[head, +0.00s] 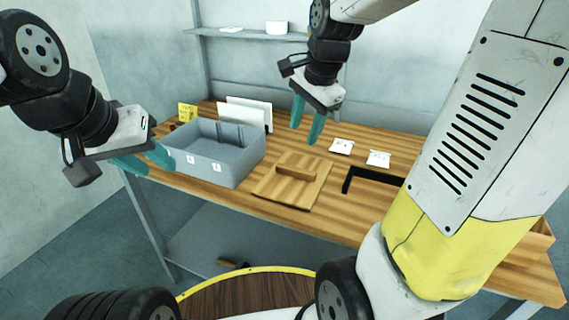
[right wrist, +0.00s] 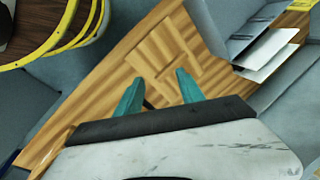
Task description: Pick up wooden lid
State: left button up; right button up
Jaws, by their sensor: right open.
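The wooden lid (head: 270,188), a square board with a raised bar handle (head: 296,172), lies flat on the wooden table (head: 235,198) to the right of the grey bin. It also shows in the right wrist view (right wrist: 150,50), beyond the fingertips. My right gripper (head: 307,136) is open and empty, above and behind the lid; its teal fingers stand apart in the right wrist view (right wrist: 160,84). My left gripper (head: 153,162) is open and empty, left of the grey bin and away from the lid.
The open grey bin (head: 205,173) stands left of the lid, with white panels (head: 247,114) and a yellow card (head: 187,112) behind it. Two white labelled cards (head: 341,146) and a black-edged opening (head: 348,178) are to the right. A shelf (head: 240,34) hangs behind.

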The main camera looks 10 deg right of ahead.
jog(key=w+f+m+g, duration=0.2)
jog(key=w+f+m, duration=0.3)
jog(key=w, duration=0.1)
jog(key=m+g+h, duration=0.1)
jog(key=m, duration=0.6)
send_over(296, 169)
jog(key=f, duration=0.6)
jog(key=shift+w+d+f, duration=0.2)
jog(key=shift+w+f, duration=0.1)
jog(key=shift+w+f+m, duration=0.1)
jog(key=shift+f+m, duration=0.2)
jog(key=shift+f, duration=0.4)
jog(key=f, duration=0.6)
jog(key=shift+s+a+f, duration=0.2)
jog(key=shift+s+f, duration=0.15)
jog(key=shift+f, duration=0.05)
grip_shut()
